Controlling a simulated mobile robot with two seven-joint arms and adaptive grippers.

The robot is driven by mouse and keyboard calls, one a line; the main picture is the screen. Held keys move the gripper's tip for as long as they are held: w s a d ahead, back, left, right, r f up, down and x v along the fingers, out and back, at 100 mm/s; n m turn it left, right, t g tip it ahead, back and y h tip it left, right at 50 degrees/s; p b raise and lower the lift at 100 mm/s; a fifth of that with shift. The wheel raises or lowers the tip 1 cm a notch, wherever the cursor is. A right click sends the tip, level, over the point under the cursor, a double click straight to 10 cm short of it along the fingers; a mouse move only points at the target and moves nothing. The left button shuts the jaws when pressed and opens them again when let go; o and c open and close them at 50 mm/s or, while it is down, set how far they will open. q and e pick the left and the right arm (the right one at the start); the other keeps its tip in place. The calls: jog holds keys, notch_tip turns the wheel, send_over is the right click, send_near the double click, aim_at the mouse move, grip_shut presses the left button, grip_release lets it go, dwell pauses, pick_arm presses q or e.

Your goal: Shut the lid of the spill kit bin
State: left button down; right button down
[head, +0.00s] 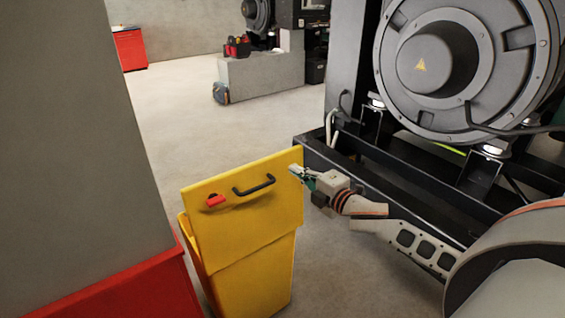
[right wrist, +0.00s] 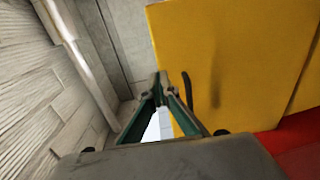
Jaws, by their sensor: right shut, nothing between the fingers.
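The yellow spill kit bin (head: 255,283) stands on the floor at the lower middle of the head view. Its yellow lid (head: 245,215) is raised and tilted steeply, with a black handle (head: 254,185) and a small red part (head: 216,200) on the side facing me. My right gripper (head: 296,171) is at the lid's right edge, shut and empty; I cannot tell whether it touches. In the right wrist view its fingertips (right wrist: 163,82) meet in front of the yellow lid (right wrist: 225,60), beside the dark handle (right wrist: 187,90). The bin's inside is mostly hidden. My left gripper is out of view.
A large grey genset (head: 455,65) on a black frame (head: 400,188) stands close on the right. A grey wall or pillar (head: 75,130) with a red base (head: 145,290) is close on the left. Open concrete floor (head: 190,120) lies beyond the bin.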

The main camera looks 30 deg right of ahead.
aim_at(276, 158)
jog(key=w, duration=0.6)
jog(key=shift+a+f, duration=0.2)
jog(key=shift+a, duration=0.05)
jog(key=shift+w+f, duration=0.1)
jog(key=shift+w, duration=0.5)
